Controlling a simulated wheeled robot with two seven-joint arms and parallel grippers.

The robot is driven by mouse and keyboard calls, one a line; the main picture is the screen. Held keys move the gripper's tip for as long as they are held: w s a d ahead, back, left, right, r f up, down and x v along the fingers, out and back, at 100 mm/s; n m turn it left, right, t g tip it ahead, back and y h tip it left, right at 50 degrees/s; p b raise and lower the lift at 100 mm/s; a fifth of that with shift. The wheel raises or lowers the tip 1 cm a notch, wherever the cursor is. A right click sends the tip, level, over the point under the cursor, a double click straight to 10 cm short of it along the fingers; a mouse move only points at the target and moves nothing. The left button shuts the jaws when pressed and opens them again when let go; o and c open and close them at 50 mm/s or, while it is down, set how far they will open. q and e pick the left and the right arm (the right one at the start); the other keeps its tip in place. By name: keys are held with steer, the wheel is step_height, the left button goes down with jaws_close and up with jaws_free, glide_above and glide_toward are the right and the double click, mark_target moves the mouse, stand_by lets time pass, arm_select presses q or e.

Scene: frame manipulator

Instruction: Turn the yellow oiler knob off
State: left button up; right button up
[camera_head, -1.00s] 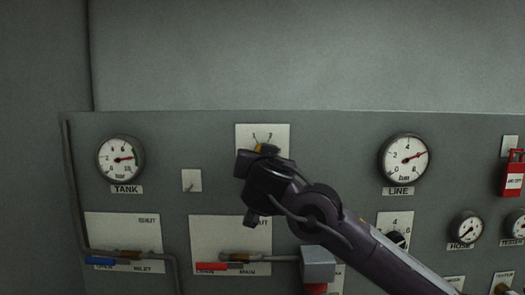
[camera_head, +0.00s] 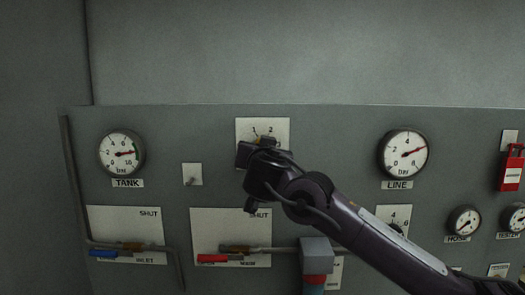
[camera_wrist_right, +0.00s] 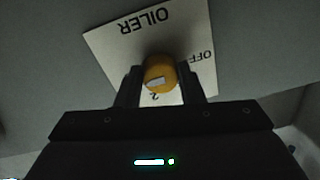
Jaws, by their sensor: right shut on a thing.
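The yellow oiler knob (camera_wrist_right: 160,73) sits on a white plate (camera_wrist_right: 110,42) marked OILER, OFF and 2 in the right wrist view. A small white mark on its face lies on the side toward the 2. My right gripper (camera_wrist_right: 160,85) has a finger on each side of the knob and is shut on it. The plate (camera_head: 245,127) shows a 1 and a 2 there. My left gripper is not in view.
The grey panel carries a TANK gauge (camera_head: 121,153) and a LINE gauge (camera_head: 403,153). Below are a blue lever (camera_head: 103,253), a red lever (camera_head: 213,258) and a grey block (camera_head: 316,254). A red tag (camera_head: 512,174) hangs at the right.

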steer(key=shift+a+r+n+h+b, duration=0.15)
steer(key=shift+n+b, duration=1)
steer(key=shift+n, duration=4.7)
steer(key=shift+d+n+h+b, duration=0.2)
steer(key=shift+n+b, duration=0.9)
steer(key=shift+n, duration=4.8)
steer(key=shift+a+r+n+h+b, duration=0.2)
steer(key=shift+n+b, duration=0.95)
steer(key=shift+n, duration=4.7)
steer(key=shift+f, duration=0.2)
steer(key=o, duration=0.8)
steer(key=shift+o, duration=1)
steer(key=shift+r, duration=0.15)
